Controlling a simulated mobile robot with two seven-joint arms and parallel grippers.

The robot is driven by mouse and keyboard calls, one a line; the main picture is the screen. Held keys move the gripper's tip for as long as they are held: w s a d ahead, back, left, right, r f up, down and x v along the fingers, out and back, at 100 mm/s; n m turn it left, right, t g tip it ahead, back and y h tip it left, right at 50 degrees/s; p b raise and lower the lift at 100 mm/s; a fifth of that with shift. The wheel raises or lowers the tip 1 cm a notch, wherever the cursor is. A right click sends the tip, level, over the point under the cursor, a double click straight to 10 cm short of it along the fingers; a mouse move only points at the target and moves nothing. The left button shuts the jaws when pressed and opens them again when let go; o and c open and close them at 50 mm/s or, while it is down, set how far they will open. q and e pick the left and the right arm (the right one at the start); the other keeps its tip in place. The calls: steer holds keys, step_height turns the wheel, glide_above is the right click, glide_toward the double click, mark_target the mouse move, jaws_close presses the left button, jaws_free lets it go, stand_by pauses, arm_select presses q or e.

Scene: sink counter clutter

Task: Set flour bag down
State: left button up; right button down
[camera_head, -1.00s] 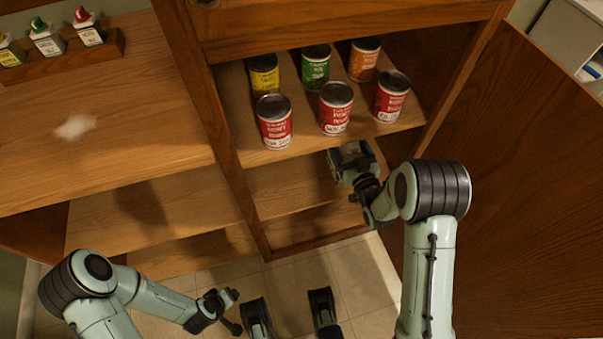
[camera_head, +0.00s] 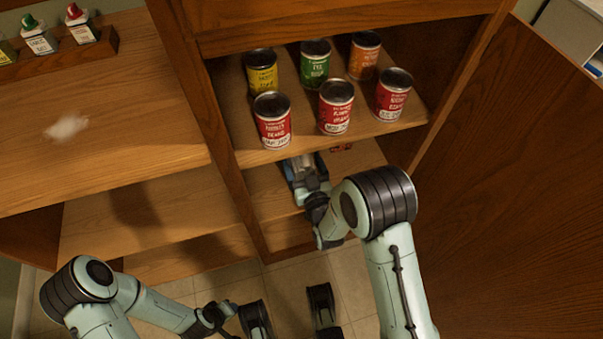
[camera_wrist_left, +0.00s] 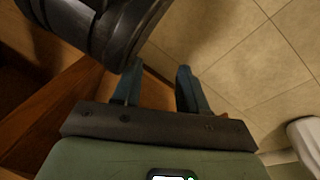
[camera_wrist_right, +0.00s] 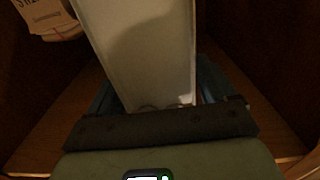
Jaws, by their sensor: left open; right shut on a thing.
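The flour bag (camera_wrist_right: 140,50) shows in the right wrist view as a pale, flat-sided package between the fingers of my right gripper (camera_wrist_right: 152,95). The gripper is shut on it. In the head view my right gripper (camera_head: 303,172) reaches into the cabinet below the can shelf, and the shelf hides most of the bag. I cannot tell whether the bag touches the lower shelf (camera_head: 275,180). My left gripper (camera_wrist_left: 160,72) is open and empty, low in front of the cabinet over the tiled floor.
Several cans, among them a red one (camera_head: 336,107), stand on the shelf above my right gripper. Another labelled package (camera_wrist_right: 48,15) is at upper left in the right wrist view. A small red thing (camera_head: 341,147) shows under the shelf edge. The open door (camera_head: 490,180) borders the right.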

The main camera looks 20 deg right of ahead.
steer(key=shift+f+b, duration=0.75)
steer(key=shift+f, duration=1.2)
arm_select(q)
steer(key=shift+g, duration=0.7)
steer(key=s+f, duration=0.3)
steer(key=shift+s+a, duration=0.3)
steer(key=shift+s, duration=0.05)
arm_select(e)
steer(key=shift+a, duration=0.2)
steer(key=shift+f, duration=0.1)
jaws_free()
steer(key=shift+f, duration=0.2)
arm_select(q)
steer(key=shift+s+f, duration=0.1)
steer(key=shift+s, duration=0.05)
